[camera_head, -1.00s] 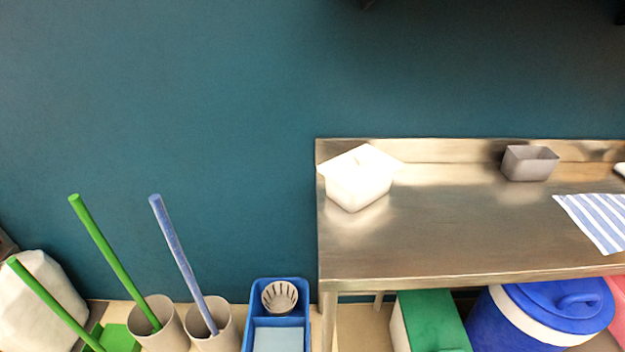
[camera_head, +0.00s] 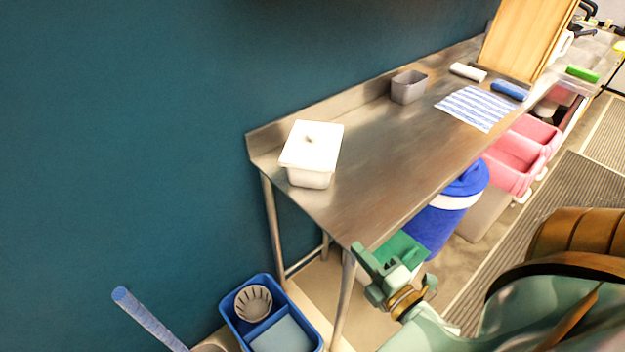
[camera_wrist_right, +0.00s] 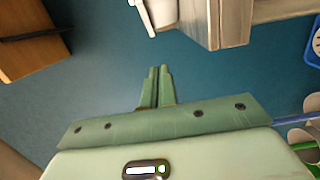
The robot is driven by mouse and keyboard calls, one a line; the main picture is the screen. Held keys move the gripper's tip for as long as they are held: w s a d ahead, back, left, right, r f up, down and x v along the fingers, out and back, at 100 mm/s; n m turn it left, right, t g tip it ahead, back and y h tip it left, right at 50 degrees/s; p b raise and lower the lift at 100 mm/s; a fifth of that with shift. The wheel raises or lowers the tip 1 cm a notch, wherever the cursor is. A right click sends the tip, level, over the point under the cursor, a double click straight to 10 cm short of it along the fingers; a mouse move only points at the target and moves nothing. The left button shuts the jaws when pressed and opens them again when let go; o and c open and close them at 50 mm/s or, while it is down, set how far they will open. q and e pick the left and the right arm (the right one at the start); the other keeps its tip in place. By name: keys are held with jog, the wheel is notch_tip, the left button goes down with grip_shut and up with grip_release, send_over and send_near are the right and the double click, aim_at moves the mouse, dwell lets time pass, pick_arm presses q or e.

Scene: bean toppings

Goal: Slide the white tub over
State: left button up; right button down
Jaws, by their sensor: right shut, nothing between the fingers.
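The white tub (camera_head: 312,152) with its lid and small knob stands upright on the steel table (camera_head: 375,165), near the table's left end. Part of a white thing, likely the tub (camera_wrist_right: 158,14), shows at the top of the right wrist view. My right gripper (camera_head: 362,268) is in front of the table's near left corner, apart from the tub. Its fingers (camera_wrist_right: 155,72) are together and empty in the right wrist view. My left gripper is not in view.
A grey bin (camera_head: 408,87), a striped cloth (camera_head: 477,108) and a wooden board (camera_head: 525,40) are farther along the table. A raised rim runs along the wall. Below are a blue caddy (camera_head: 240,322), a blue drum (camera_head: 440,222) and pink bins (camera_head: 520,160). The tabletop beside the tub is clear.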

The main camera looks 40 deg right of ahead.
send_near(321, 175)
jog(key=w+a, duration=0.5)
jog(key=shift+w+a+r+p, duration=0.1)
jog(key=shift+w+a+p, duration=0.05)
jog(key=shift+a+p, duration=0.15)
jog(key=w+d, duration=0.2)
jog(key=w, duration=0.1)
jog(key=shift+d, duration=0.1)
jog(key=shift+w+d, duration=0.35)
jog(key=shift+d, duration=0.1)
jog(key=w+d+b, duration=0.1)
jog(key=w+d, duration=0.2)
jog(key=shift+d, duration=0.15)
jog(key=shift+s, duration=0.1)
